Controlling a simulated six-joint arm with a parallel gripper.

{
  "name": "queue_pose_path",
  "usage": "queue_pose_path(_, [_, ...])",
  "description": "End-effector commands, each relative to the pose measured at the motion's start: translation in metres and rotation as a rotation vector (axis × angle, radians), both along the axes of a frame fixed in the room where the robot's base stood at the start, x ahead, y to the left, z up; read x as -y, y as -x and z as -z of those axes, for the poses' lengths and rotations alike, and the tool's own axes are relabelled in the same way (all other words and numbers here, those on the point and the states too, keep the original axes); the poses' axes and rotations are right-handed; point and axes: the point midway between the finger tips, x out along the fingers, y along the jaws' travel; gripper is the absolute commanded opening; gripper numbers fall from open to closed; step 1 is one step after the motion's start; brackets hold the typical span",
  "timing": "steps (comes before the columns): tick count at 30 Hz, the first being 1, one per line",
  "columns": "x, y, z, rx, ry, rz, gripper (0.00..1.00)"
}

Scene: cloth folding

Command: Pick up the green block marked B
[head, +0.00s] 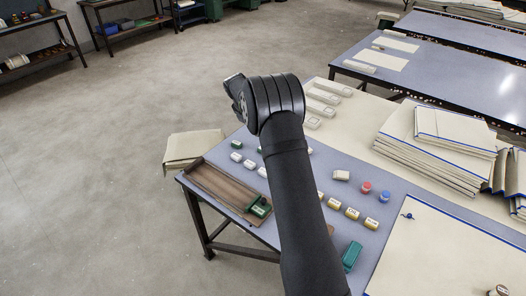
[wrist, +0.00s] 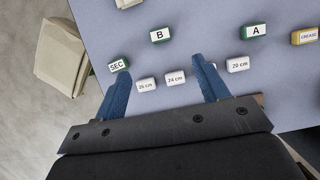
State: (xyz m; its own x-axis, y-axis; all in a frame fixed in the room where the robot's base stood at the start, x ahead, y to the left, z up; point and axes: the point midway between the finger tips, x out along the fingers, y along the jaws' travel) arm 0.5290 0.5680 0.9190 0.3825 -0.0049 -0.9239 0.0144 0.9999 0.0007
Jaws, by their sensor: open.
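The green block marked B (wrist: 160,35) lies on the blue-grey table in the wrist view, its white labelled top facing up. My gripper (wrist: 160,67) is open and empty in the wrist view, with its two blue fingers spread apart. The B block sits beyond the fingertips, roughly centred between them and apart from both. In the head view my gripper (head: 236,90) is seen from behind and its fingers are largely hidden. I cannot tell the B block there from the other small blocks.
Near the fingers are the SEC block (wrist: 118,65), white 26 cm block (wrist: 146,84), 24 cm block (wrist: 175,77) and 20 cm block (wrist: 238,64). A green A block (wrist: 254,31) lies right of B. A wooden tray (head: 213,181) stands near the table's left edge.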

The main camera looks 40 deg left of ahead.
Motion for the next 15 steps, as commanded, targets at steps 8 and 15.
queue_pose_path(8, [0.001, -0.019, 0.049, -0.002, 0.004, 0.003, 0.67])
queue_pose_path(15, [0.001, -0.038, 0.094, -0.001, 0.003, 0.002, 0.67])
